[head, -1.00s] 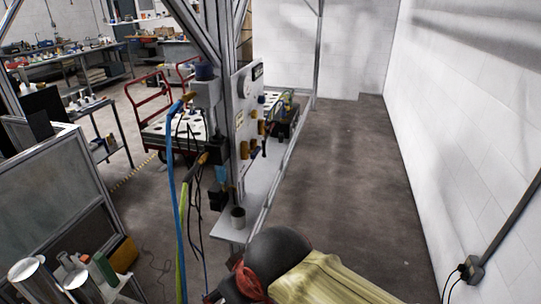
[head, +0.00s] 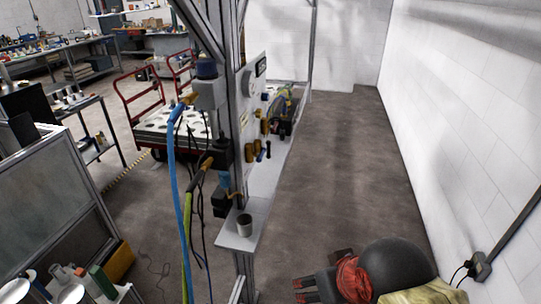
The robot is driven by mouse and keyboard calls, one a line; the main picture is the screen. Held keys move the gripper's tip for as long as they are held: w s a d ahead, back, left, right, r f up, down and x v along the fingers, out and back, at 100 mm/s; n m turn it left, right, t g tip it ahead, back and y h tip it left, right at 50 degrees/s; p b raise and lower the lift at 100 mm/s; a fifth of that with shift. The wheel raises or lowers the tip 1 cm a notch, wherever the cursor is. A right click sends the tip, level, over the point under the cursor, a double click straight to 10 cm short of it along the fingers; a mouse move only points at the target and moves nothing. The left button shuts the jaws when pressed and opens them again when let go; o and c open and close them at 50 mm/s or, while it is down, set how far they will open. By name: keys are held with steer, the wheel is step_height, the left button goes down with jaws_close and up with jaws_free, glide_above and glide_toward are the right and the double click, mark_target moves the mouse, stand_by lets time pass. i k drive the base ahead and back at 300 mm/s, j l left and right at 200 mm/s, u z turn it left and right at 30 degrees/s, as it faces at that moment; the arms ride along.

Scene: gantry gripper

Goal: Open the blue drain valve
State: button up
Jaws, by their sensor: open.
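A panel (head: 251,95) stands edge-on to me on the metal gantry frame, left of centre in the head view, with several brass fittings on it. A small dark blue lever (head: 261,154) shows low on the panel, beside a brass fitting (head: 249,152). It looks like the blue drain valve, but it is too small to tell how its lever is set. My gripper (head: 303,290) is at the bottom of the view, its dark and red fingers pointing left. It is open and empty, well apart from the valve, on the near right side of the panel.
A blue hose (head: 174,190) and cables hang left of the frame post. A red cart (head: 150,115) stands behind. The floor (head: 345,180) right of the panel is clear up to the white wall.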

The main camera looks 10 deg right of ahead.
mark_target(259, 160)
steer(key=i+l+u, duration=0.15)
steer(key=u, duration=0.3)
steer(key=i+l+u, duration=0.1)
steer(key=l+u, duration=0.15)
steer(key=u, duration=0.2)
steer(key=l+u, duration=0.2)
steer(key=u, duration=0.25)
steer(key=i+l, duration=0.05)
